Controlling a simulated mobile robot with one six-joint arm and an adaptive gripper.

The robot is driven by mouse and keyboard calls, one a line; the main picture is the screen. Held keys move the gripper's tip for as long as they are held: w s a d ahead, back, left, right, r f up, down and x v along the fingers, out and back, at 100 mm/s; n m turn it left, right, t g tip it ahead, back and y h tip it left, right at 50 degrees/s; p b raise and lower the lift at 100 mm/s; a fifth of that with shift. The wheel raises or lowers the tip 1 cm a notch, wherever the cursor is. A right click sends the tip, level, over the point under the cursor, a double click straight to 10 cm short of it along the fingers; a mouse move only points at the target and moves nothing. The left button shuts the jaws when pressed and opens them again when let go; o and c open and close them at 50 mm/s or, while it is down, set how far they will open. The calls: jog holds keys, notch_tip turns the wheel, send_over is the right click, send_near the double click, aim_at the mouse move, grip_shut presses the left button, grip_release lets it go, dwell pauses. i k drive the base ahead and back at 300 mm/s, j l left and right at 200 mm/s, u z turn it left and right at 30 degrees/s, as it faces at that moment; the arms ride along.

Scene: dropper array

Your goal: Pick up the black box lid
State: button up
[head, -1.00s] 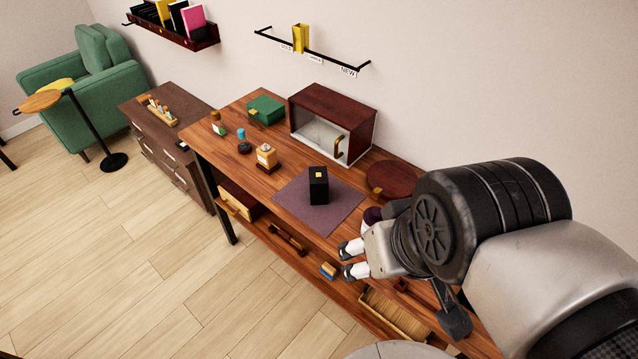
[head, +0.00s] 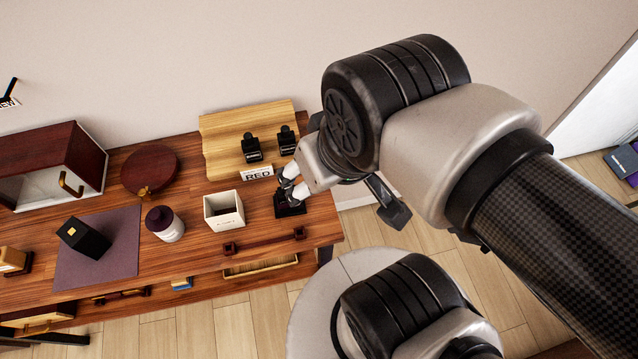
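The black box (head: 84,238) stands on the purple mat (head: 125,225) at the left. A small gold square marks its top, and I cannot make out a seam between lid and box. My gripper (head: 287,185) is at the right part of the table, well away from the black box, pointing down. Its fingertips are over or against a small black object (head: 290,206) on the table top. The fingers partly hide this object, and I cannot tell whether they hold it.
A wooden stand (head: 222,150) with two black items and a label reading RED is behind my gripper. An open white box (head: 223,209), a dark-capped bottle (head: 166,224) and a round dark-red disc (head: 148,168) lie between gripper and black box. A dark-red cabinet (head: 50,148) stands at left.

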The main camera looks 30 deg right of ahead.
aim_at(78, 234)
jog(key=u, duration=1.5)
